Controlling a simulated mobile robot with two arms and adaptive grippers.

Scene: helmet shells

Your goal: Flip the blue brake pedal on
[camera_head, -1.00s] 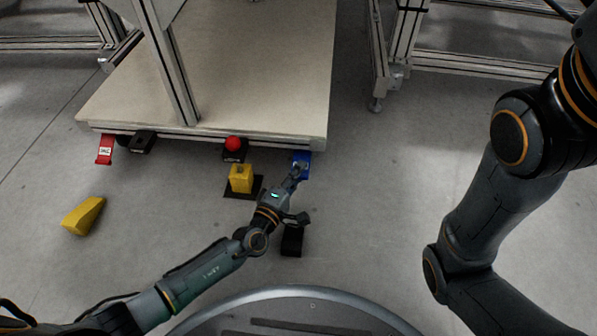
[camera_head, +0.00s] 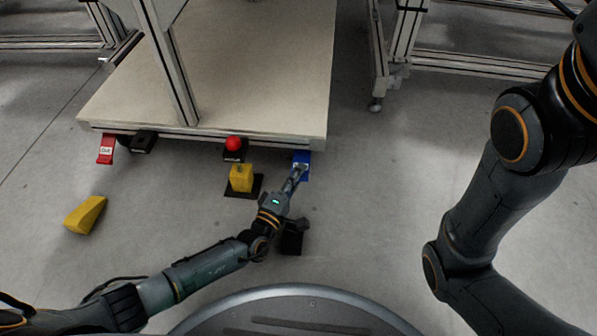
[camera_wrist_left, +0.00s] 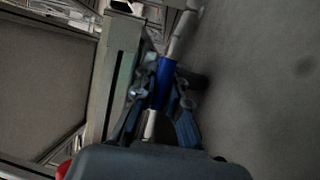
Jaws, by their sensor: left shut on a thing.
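The blue brake pedal (camera_head: 303,157) is at the front right corner of the cart's platform, low by its edge. My left gripper (camera_head: 297,176) reaches it from the front and is shut on it. In the left wrist view the blue pedal (camera_wrist_left: 162,85) lies between the two fingers of the left gripper (camera_wrist_left: 163,92), with bright metal-like parts above and below the blue. The fingers hide part of the pedal, and I cannot tell its exact angle. My right gripper is out of view.
A red pedal (camera_head: 106,149) hangs at the platform's (camera_head: 260,85) left front. A red knob (camera_head: 233,143) and a yellow block (camera_head: 241,178) stand left of my gripper. A yellow wedge (camera_head: 86,214) lies on the floor. The floor right of the platform is clear.

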